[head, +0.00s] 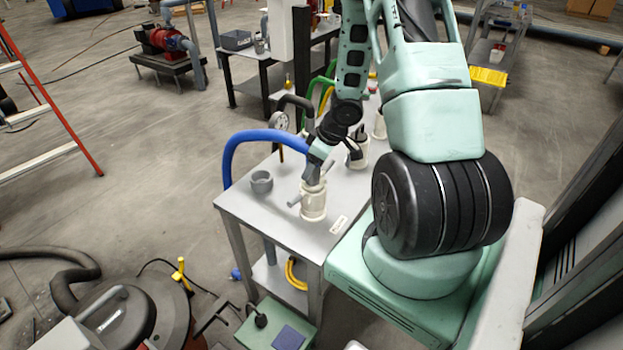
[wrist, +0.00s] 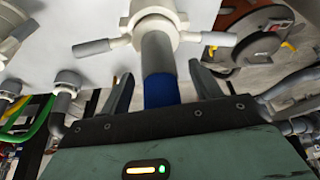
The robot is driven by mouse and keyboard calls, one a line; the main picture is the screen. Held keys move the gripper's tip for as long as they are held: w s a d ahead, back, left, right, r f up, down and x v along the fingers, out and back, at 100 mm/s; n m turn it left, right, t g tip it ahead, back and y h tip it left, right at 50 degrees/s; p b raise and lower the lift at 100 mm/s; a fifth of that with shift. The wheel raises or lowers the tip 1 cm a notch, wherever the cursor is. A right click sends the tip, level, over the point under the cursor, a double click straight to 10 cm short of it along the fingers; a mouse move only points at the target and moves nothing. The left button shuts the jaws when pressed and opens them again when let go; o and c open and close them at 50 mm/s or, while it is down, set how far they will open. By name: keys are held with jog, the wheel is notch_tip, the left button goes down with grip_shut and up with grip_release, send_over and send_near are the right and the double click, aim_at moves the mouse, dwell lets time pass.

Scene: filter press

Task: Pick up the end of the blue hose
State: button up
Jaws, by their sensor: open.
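The blue hose (head: 262,135) arches up from the left edge of the grey metal table and comes down towards a cream coupling (head: 313,205). Its end has a grey cuff, seen in the wrist view (wrist: 158,52), that meets the cream coupling (wrist: 155,12) with its two grey levers spread sideways. My gripper (head: 318,160) is over the coupling at the hose end. In the wrist view my gripper (wrist: 160,75) is open, with one finger on each side of the hose. A short blue length (wrist: 160,90) shows between the fingers, with gaps at both sides.
A grey ring-shaped cup (head: 262,182) stands on the table (head: 280,218) left of the coupling. Other cream couplings (head: 358,155), a gauge (head: 279,122) and black and green hoses (head: 318,88) stand behind. A red ladder (head: 60,115) is at far left.

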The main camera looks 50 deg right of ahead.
jog(key=shift+r, duration=0.1)
grip_shut()
